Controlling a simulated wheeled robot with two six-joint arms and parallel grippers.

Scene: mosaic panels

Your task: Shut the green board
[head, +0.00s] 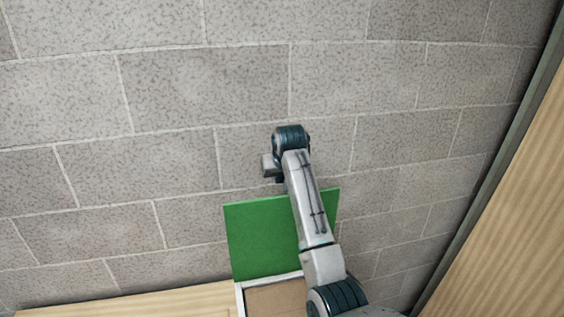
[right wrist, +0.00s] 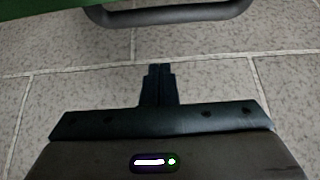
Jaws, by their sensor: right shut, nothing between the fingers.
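The green board (head: 262,238) stands raised at the back of a white-rimmed box (head: 241,297) with a brown inside, in front of the wall. My right arm reaches up across the board and hides part of it. My right gripper (head: 269,167) is above the board's top edge, and its fingertips are hard to make out there. In the right wrist view, my right gripper (right wrist: 158,69) is shut and empty. A strip of the green board (right wrist: 45,8) shows at that view's top left, beside a dark bar handle (right wrist: 175,16), apart from the fingers. My left gripper is not in view.
A grey block wall (head: 180,90) fills the background, close behind the board. A pale wooden surface (head: 130,304) runs along the bottom left. A wooden panel with a dark edge (head: 510,220) slants up the right side.

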